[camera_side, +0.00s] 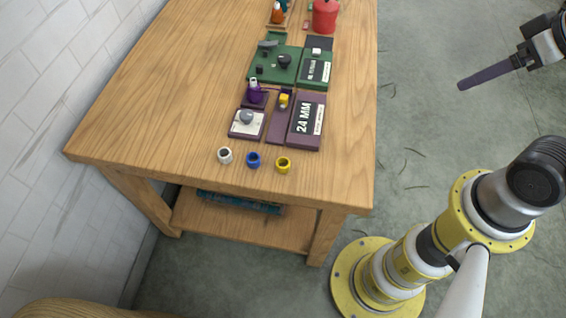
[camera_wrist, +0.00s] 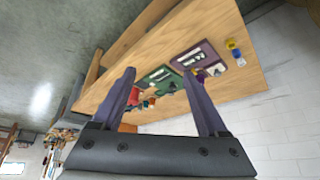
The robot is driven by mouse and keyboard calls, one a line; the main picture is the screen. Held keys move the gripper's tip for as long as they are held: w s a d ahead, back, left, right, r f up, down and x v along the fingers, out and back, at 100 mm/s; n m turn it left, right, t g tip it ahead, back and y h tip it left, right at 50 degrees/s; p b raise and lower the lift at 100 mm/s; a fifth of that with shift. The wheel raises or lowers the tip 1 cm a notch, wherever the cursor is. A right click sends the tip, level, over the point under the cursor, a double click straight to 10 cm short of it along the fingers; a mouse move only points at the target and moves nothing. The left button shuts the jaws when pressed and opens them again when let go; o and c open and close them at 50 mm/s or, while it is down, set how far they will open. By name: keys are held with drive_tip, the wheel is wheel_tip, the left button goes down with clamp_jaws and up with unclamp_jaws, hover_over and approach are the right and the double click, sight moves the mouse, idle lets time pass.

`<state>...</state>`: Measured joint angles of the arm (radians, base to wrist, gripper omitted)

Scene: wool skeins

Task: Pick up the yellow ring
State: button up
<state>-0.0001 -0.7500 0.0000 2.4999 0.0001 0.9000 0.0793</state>
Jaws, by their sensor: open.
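The yellow ring (camera_side: 283,168) stands on the wooden table near its front edge. It is the rightmost of three small rings in a row, beside the blue ring (camera_side: 253,164) and the white ring (camera_side: 225,160). In the wrist view the yellow ring (camera_wrist: 230,44) shows small at the upper right. My gripper (camera_side: 463,85) is off to the right of the table in the side view, well apart from the rings. In the wrist view its two fingers (camera_wrist: 159,71) are spread with nothing between them.
Behind the rings on the table (camera_side: 180,110) lie a purple board (camera_side: 310,142) marked 24 MM and a green board (camera_side: 272,72) with small items. A red pot (camera_side: 325,17) stands farther back. The table's left side is clear, with a tiled wall (camera_side: 45,85) beyond.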

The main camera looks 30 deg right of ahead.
drive_tip(key=w+a+r+m, duration=0.1)
drive_tip(key=w+r+m, duration=0.4)
drive_tip(key=m, duration=0.5)
drive_tip(key=m+g, duration=0.6)
drive_tip(key=m, duration=0.1)
hover_over(285, 159)
drive_tip(key=s, duration=0.1)
wheel_tip(285, 159, down, 19)
wheel_tip(285, 159, down, 9)
drive_tip(key=shift+s+a+r, duration=0.1)
drive_tip(key=shift+a, duration=0.05)
drive_tip(key=f, duration=0.5)
drive_tip(key=shift+w+a, duration=0.1)
drive_tip(key=shift+w, duration=0.15)
